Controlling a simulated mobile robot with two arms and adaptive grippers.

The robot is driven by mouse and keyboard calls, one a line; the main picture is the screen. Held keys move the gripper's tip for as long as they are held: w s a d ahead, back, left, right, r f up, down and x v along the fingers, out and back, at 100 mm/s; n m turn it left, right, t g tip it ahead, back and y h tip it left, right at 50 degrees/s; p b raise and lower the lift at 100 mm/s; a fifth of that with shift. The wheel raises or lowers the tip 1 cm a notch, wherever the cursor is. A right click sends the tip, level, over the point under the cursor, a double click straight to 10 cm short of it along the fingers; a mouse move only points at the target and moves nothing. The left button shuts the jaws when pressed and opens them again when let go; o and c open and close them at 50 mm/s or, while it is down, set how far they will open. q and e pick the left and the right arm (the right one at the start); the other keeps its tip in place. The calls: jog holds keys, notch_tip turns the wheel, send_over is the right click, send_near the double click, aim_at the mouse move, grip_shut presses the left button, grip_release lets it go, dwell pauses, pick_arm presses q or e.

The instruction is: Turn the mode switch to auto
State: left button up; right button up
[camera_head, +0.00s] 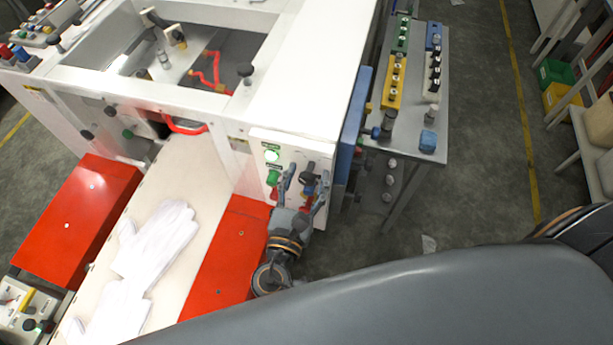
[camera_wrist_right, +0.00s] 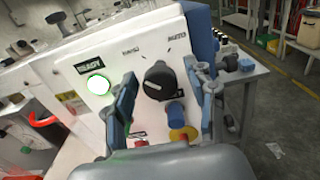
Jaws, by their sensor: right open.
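The mode switch is a black rotary knob (camera_wrist_right: 158,80) on a white control panel (camera_wrist_right: 140,45). In the right wrist view a light line on the knob points roughly left. In the head view the knob (camera_head: 308,178) shows near the top of the panel's right half. My right gripper (camera_head: 304,178) is open in front of the panel. In the right wrist view its fingers (camera_wrist_right: 160,90) stand on either side of the knob, with a gap each side. My left gripper is not in view.
A lit green lamp (camera_wrist_right: 98,84) marked READY sits left of the knob. A blue and a red-yellow button (camera_wrist_right: 182,134) sit just below it. White gloves (camera_head: 158,243) lie on the pale conveyor between red panels. A side table (camera_head: 410,120) stands right of the machine.

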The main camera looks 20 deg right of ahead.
jog(key=shift+c, duration=0.2)
jog(key=c, duration=1.1)
